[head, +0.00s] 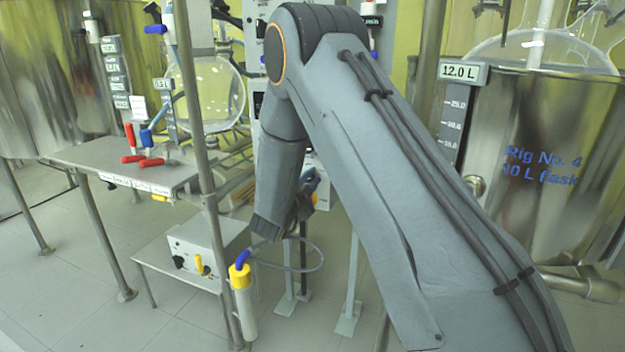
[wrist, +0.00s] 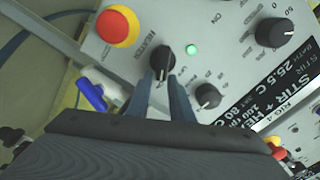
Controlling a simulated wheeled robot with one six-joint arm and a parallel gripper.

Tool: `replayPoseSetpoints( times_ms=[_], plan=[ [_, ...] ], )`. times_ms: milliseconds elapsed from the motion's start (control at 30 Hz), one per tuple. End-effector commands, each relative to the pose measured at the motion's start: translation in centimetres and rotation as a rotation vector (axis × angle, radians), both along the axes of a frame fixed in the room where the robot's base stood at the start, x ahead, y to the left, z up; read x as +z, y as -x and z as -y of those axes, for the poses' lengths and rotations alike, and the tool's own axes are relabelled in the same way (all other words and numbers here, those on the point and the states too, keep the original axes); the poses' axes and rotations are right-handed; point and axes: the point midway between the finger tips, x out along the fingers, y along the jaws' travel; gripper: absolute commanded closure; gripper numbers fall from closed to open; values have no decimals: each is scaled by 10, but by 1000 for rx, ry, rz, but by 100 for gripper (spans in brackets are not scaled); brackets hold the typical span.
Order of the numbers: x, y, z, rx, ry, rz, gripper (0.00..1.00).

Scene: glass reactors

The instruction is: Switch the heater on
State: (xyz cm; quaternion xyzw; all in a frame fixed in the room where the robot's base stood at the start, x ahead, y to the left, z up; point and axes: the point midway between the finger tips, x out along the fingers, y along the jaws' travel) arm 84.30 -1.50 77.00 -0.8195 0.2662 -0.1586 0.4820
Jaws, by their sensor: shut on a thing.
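In the wrist view, a light grey control panel (wrist: 225,70) fills the upper right, seen tilted. A small green lamp (wrist: 192,49) is lit just right of the knob. In the head view my arm covers most of the panel, and my gripper's fingertips are hidden.
In the wrist view a red button on a yellow base (wrist: 117,27) is left of the held knob. Other black knobs (wrist: 208,96) (wrist: 270,32) and a black display reading 25.5 C (wrist: 285,57) are to the right. In the head view a steel vessel (head: 545,150) stands right.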

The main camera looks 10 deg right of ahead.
Motion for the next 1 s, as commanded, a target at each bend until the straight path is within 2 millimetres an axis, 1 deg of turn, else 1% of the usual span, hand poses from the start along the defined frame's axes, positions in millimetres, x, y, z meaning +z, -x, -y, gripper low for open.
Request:
replayPoseSetpoints(
  times_ms=[33, 67, 100, 300, 433, 567, 800, 900, 1000],
  plan=[
    [-5, -1, -7, 17, -1, -11, 75],
    [-5, -1, -7, 17, -1, -11, 70],
    [-5, -1, -7, 17, -1, -11, 68],
    [-3, -1, 1, 4, -1, -6, 68],
    [-2, 2, -1, 2, -2, -6, 68],
    [-2, 15, -12, 6, 0, -7, 68],
    [-2, 46, -38, 11, -1, -7, 68],
    [-3, 55, -45, 12, -1, -8, 68],
    [-3, 60, -49, 13, 0, -7, 68]
  ],
)
